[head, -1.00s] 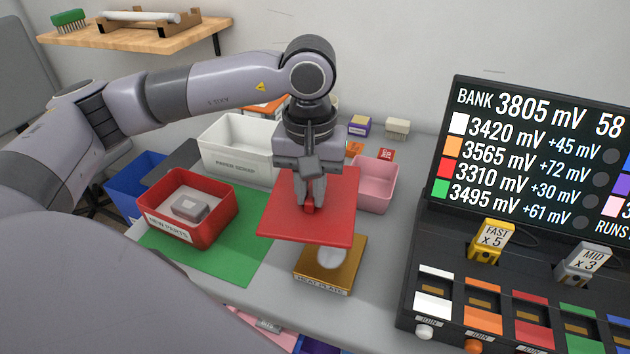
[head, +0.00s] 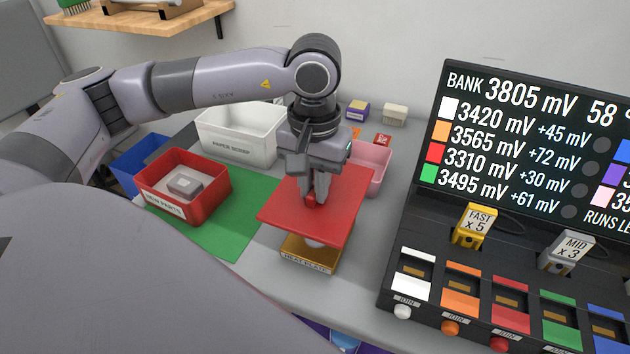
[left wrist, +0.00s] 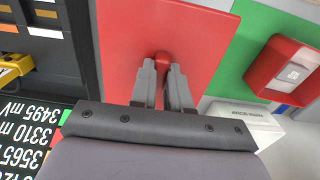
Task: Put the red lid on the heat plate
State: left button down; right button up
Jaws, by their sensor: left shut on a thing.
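The red lid (head: 330,205) is a flat square plate with a small red knob on top. My left gripper (head: 314,200) is shut on that knob and holds the lid above the heat plate. The lid and knob also show in the left wrist view (left wrist: 205,35), with the fingers (left wrist: 163,85) on either side of the knob. The gold heat plate (head: 308,262) is mostly hidden under the lid, with its labelled front edge showing. A bit of a pale round thing shows on it under the lid's edge. My right gripper is not in view.
A red bin (head: 207,200) labelled NEW PARTS stands on a green mat (head: 235,240) at left. A white PAPER SCRAP bin (head: 265,145) and a pink bin (head: 372,178) stand behind. The black charger bank with its screen (head: 510,140) fills the right.

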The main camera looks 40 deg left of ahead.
pick_arm(q)
jog(key=shift+f+b, duration=0.1)
jog(key=shift+b, duration=0.35)
jog(key=shift+f+b, duration=0.7)
jog(key=shift+f, duration=0.05)
notch_tip(320, 180, down, 7)
jog(key=b, duration=0.6)
jog(key=shift+r+b, duration=0.1)
jog(key=shift+b, duration=0.3)
jog(key=shift+f+b, duration=0.35)
jog(key=shift+f+b, duration=0.4)
jog(key=c, duration=1)
grip_release()
